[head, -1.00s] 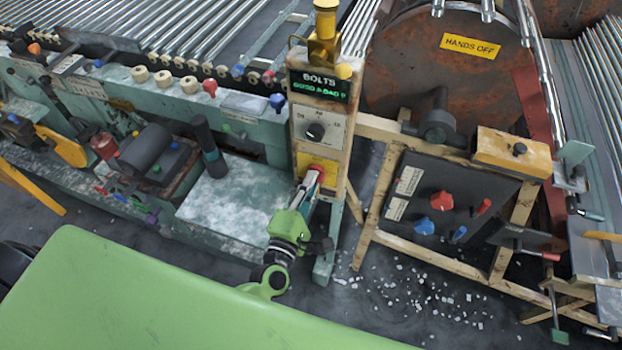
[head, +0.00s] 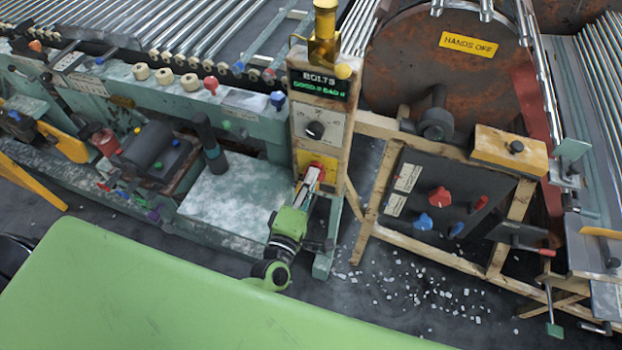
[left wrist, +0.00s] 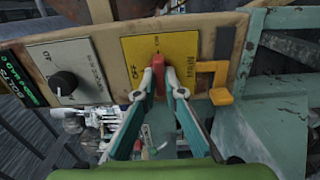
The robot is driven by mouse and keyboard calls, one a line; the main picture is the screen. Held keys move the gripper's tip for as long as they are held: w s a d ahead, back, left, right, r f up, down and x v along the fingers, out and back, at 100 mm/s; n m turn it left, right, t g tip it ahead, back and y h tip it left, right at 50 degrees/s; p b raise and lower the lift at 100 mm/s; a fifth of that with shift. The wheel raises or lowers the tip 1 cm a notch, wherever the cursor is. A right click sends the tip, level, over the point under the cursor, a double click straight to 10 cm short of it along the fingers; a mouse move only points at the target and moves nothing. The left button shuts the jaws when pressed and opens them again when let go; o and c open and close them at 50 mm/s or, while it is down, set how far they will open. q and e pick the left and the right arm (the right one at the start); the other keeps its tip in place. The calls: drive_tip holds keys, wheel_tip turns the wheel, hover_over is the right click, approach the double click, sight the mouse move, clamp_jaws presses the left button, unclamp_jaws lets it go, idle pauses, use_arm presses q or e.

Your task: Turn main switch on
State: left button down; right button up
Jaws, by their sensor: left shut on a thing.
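The main switch is a red handle (left wrist: 158,78) on a yellow plate (left wrist: 190,48) in the left wrist view. The plate carries an OFF mark left of the handle and a smaller mark above it. The handle stands roughly upright in that view. My left gripper (left wrist: 157,88) is shut on it, one finger on each side. In the head view the yellow plate (head: 326,163) sits low on the upright panel, and my left gripper (head: 309,180) reaches it from below, partly covering the handle. My right gripper is not in view.
Above the switch are a black dial (head: 315,130) and a BOLTS display (head: 318,85). A yellow bracket (left wrist: 219,82) juts out beside the plate. A dark control box (head: 440,200) with red and blue knobs stands to the right. White bits litter the floor.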

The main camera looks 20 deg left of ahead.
use_arm(q)
drive_tip(key=c, duration=2.1)
unclamp_jaws()
drive_tip(key=shift+w, duration=0.1)
drive_tip(key=shift+c, duration=0.2)
drive_tip(key=s, duration=1.2)
drive_tip(key=shift+a, duration=0.25)
drive_tip(key=s+f+m+g+h, duration=0.1)
drive_tip(key=s+f+m+g, duration=0.25)
drive_tip(key=f, duration=0.65)
drive_tip(key=s+a+f+m+g, duration=0.1)
drive_tip(key=s+f+m+g, duration=0.3)
drive_tip(key=f, duration=0.6)
drive_tip(key=s+f+m+g+h, duration=0.15)
drive_tip(key=f+m, duration=0.35)
drive_tip(key=f, duration=0.5)
drive_tip(key=s+a+f+m+g+y, duration=0.1)
drive_tip(key=s+a+f+m+g, duration=0.2)
drive_tip(key=s+f, duration=0.4)
drive_tip(key=s+a+f+m+g+y, duration=0.2)
drive_tip(key=s+a+f+m+g, duration=0.2)
drive_tip(key=s, duration=1.1)
wheel_tip(320, 180, down, 3)
drive_tip(key=shift+r+g, duration=0.1)
drive_tip(key=shift+g, duration=0.4)
